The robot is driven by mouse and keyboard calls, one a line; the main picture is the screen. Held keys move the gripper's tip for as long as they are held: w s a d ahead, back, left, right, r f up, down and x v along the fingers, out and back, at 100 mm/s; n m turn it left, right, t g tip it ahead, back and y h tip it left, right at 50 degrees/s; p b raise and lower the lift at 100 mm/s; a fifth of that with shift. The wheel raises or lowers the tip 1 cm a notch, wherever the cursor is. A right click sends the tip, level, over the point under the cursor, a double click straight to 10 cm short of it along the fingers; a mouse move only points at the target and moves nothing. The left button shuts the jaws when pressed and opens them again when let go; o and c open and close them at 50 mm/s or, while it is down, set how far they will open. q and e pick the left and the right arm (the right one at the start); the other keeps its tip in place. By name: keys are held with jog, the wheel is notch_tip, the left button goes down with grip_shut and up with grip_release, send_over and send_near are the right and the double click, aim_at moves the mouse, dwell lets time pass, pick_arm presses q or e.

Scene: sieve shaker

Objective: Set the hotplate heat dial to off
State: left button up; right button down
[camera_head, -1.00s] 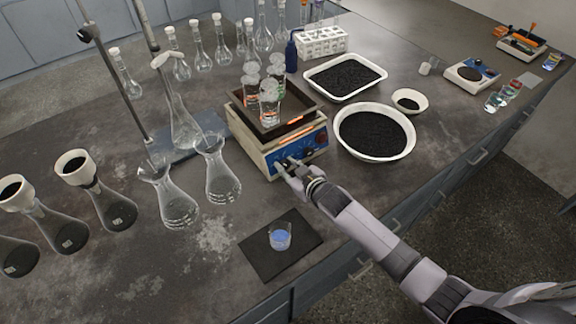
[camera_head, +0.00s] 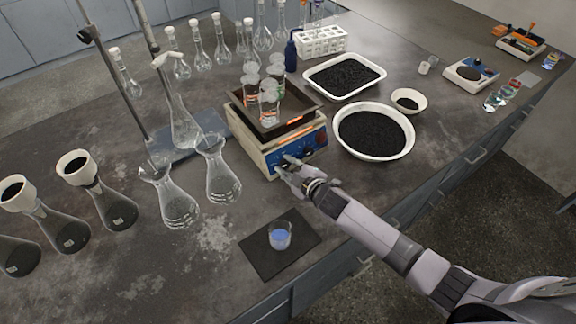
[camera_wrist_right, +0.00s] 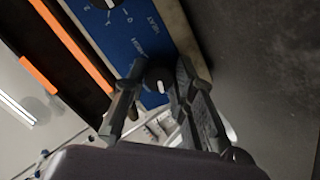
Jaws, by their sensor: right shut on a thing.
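The hotplate (camera_head: 262,150) stands on the bench with a blue front panel. My right gripper (camera_head: 285,163) is at the left part of this panel and shut on a dial. In the right wrist view the fingers (camera_wrist_right: 160,70) are on both sides of this black dial (camera_wrist_right: 160,82), which has a white mark. A second black dial (camera_wrist_right: 103,3) is at the top edge there. White lettering that seems to read HEAT lies between the two dials; I cannot tell which dial it names. My left gripper is not in view.
A dark pan (camera_head: 290,118) with glass vessels sits on the hotplate. Flasks (camera_head: 222,172) stand close to its left, and a white bowl (camera_head: 375,155) of black grains to its right. A beaker (camera_head: 280,236) with blue liquid stands on a dark mat (camera_head: 262,262) in front.

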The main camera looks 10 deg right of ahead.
dwell(0.4)
jog(key=c, duration=1.3)
grip_release()
jog(key=v, duration=1.2)
